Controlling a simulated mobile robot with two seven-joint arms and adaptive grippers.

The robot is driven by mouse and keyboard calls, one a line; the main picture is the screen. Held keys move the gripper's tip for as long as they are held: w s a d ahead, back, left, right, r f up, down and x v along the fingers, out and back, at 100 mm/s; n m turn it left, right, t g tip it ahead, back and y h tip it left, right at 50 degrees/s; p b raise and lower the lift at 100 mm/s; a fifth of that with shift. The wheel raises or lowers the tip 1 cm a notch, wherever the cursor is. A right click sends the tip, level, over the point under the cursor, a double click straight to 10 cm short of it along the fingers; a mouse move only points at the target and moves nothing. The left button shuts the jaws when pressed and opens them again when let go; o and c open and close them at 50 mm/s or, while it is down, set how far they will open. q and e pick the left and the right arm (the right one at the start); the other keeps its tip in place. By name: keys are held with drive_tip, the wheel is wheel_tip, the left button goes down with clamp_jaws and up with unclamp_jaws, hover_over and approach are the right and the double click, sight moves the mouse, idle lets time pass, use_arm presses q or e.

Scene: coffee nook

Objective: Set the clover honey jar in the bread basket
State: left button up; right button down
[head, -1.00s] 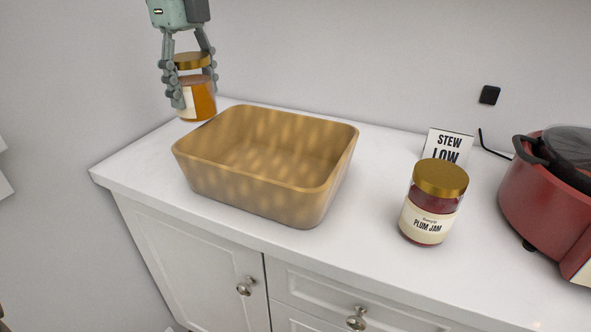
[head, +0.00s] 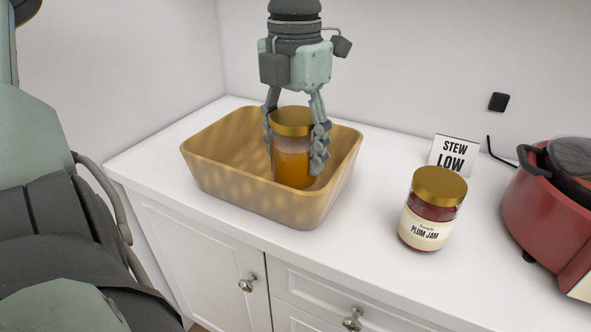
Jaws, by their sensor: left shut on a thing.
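An amber honey jar with a gold lid (head: 292,166) is inside the tan bread basket (head: 228,192), right of its middle, and looks upright. My left gripper (head: 295,150) points down and is shut on the jar, with fingers on both its sides. The jar's label is not visible now. The front wall of the basket hides the basket floor under the jar, so I cannot tell whether the jar touches it. My right gripper is not in view.
A plum jam jar (head: 430,212) stands on the white counter (head: 365,245) right of the basket. A "STEW LOW" sign (head: 455,155) and a red cooker (head: 550,205) are farther right. The counter between basket and jam jar is clear. My arm fills the left side.

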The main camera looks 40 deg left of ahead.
sight(295, 172)
use_arm(q)
wheel_tip(295, 172, down, 4)
drive_tip(key=shift+f, duration=0.2)
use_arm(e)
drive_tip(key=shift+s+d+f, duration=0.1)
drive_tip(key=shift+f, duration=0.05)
use_arm(q)
drive_tip(key=shift+f, duration=0.1)
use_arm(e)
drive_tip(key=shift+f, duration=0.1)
use_arm(q)
drive_tip(key=shift+f, duration=0.1)
drive_tip(key=o, duration=1.3)
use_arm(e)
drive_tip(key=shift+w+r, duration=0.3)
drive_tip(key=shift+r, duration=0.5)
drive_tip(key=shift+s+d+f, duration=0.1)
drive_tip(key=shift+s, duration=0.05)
